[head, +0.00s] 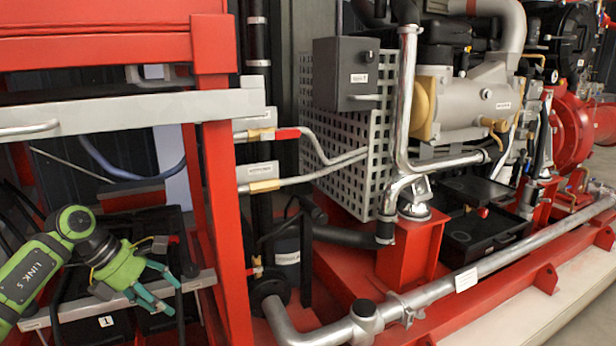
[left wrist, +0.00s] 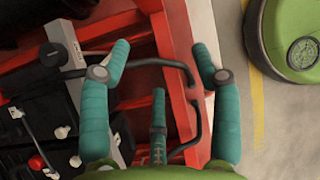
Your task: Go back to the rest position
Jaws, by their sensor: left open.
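My left gripper (head: 163,288) is at the lower left in the head view, on the green arm that comes in from the left. Its teal fingers are spread apart with nothing between them. In the left wrist view the same gripper (left wrist: 160,75) shows its teal fingers apart, with a red frame and dark bent bars beyond them. I cannot tell whether the fingers touch anything. My right gripper is in neither view.
A red frame (head: 222,200) with a grey cross rail (head: 130,112) stands close to my left arm. Black boxes (head: 105,325) lie below the gripper. A grey pump engine (head: 470,95), a perforated guard (head: 335,125) and a long pipe (head: 470,275) fill the right.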

